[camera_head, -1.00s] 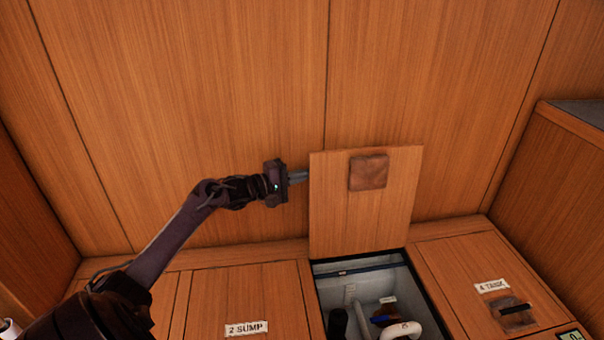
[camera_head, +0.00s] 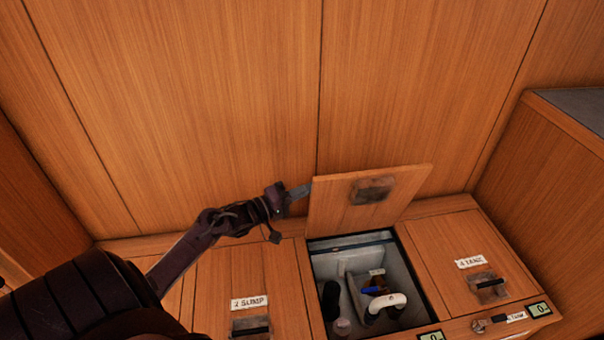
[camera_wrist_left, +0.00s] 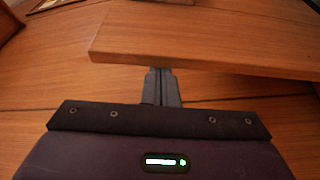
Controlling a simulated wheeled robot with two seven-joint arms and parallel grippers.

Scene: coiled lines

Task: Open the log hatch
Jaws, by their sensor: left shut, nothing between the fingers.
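A wooden hatch lid (camera_head: 345,205) stands raised and tilted at the back of an open compartment (camera_head: 400,257) in the bench top. A dark square plate (camera_head: 373,189) sits on its visible face. I see no name label on this lid. My left gripper (camera_head: 301,190) is shut, with its fingers at the lid's upper left edge in the head view. In the left wrist view, the lid's edge (camera_wrist_left: 200,50) crosses in front of the finger ends (camera_wrist_left: 162,88), so the tips are hidden. I cannot tell whether they touch it. My right gripper is not in view.
The compartment holds a white pipe (camera_head: 388,302), a blue-handled part (camera_head: 373,290) and dark fittings. Closed hatches lie either side, labelled 2 SUMP (camera_head: 232,283) and apparently 4 TANK (camera_head: 455,250). A wood wall (camera_head: 220,90) rises behind. Small displays (camera_head: 540,309) line the front edge.

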